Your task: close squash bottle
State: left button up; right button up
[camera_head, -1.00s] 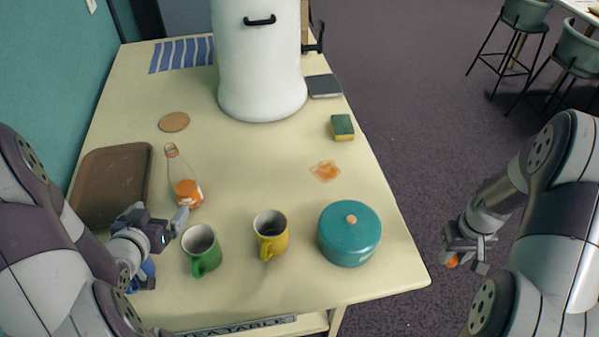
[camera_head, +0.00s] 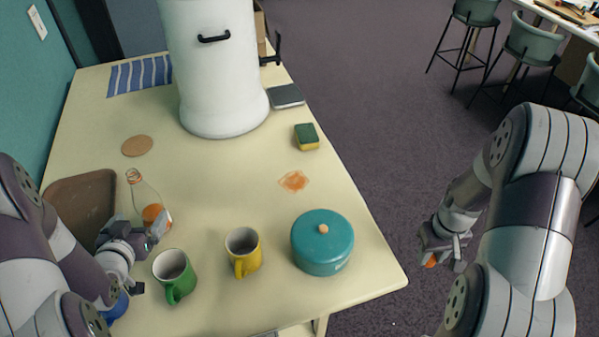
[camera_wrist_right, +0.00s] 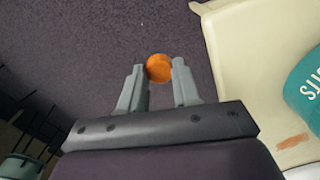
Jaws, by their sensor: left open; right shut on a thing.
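The squash bottle (camera_head: 147,198) stands upright on the table (camera_head: 215,180) at the left, clear with orange liquid low inside. Its neck is open, with no cap on it. My left gripper (camera_head: 153,236) is open just in front of the bottle's base; whether it touches the bottle I cannot tell. My right gripper (camera_head: 447,256) is off the table's right edge, above the floor. It is shut on the orange cap (camera_wrist_right: 159,68), which shows between its fingertips in the right wrist view.
A green mug (camera_head: 174,277), a yellow mug (camera_head: 242,252) and a teal pot (camera_head: 322,243) stand along the front. A brown tray (camera_head: 84,196) lies left of the bottle. A white dispenser (camera_head: 215,75) stands behind. A sponge (camera_head: 306,137) and an orange spill (camera_head: 293,181) are at the right.

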aim_at(139, 200)
pick_arm(q)
jog(key=p+x, duration=0.1)
jog(key=x, duration=0.4)
jog(key=shift+w+f, duration=0.1)
pick_arm(e)
jog(key=shift+r, duration=0.55)
pick_arm(q)
jog(key=c, duration=1.2)
jog(key=shift+o, duration=0.2)
jog(key=shift+r, duration=0.25)
pick_arm(e)
jog(key=shift+r, duration=0.2)
